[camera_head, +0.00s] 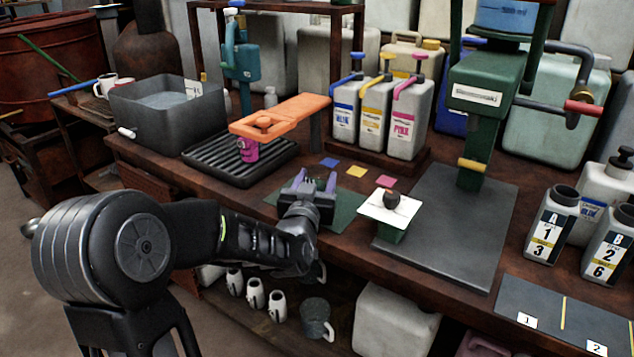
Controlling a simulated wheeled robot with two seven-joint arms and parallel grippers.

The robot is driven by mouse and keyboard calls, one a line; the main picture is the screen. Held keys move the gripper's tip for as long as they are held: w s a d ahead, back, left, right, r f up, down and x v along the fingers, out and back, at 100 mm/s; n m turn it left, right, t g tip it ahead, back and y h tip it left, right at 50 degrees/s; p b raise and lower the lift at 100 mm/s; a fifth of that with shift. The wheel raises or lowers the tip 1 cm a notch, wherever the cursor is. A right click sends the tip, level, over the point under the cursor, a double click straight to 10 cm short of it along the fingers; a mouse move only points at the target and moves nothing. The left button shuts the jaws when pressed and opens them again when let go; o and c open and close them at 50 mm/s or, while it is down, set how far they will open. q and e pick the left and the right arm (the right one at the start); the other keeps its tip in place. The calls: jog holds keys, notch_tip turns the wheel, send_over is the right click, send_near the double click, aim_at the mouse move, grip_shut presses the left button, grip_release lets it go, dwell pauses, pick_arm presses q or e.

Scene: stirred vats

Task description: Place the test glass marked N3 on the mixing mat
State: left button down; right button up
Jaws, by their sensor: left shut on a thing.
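My left gripper (312,184) reaches in from the left over a dark green mat (347,206) on the bench, which may be the mixing mat. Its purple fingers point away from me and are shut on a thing. The gripper hides that thing, so I cannot tell its shape or mark. I cannot read N3 on anything in view. A magenta cup (248,150) stands on the black ribbed tray (212,160) under an orange arm (282,116). My right gripper is not in view.
Blue, yellow and pink squares (356,171) lie behind the green mat. Pump bottles (375,118) stand farther back.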

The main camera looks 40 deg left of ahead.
pick_arm(q)
jog(key=shift+f, duration=0.2)
jog(key=c, duration=0.6)
grip_release()
jog(key=shift+r, duration=0.15)
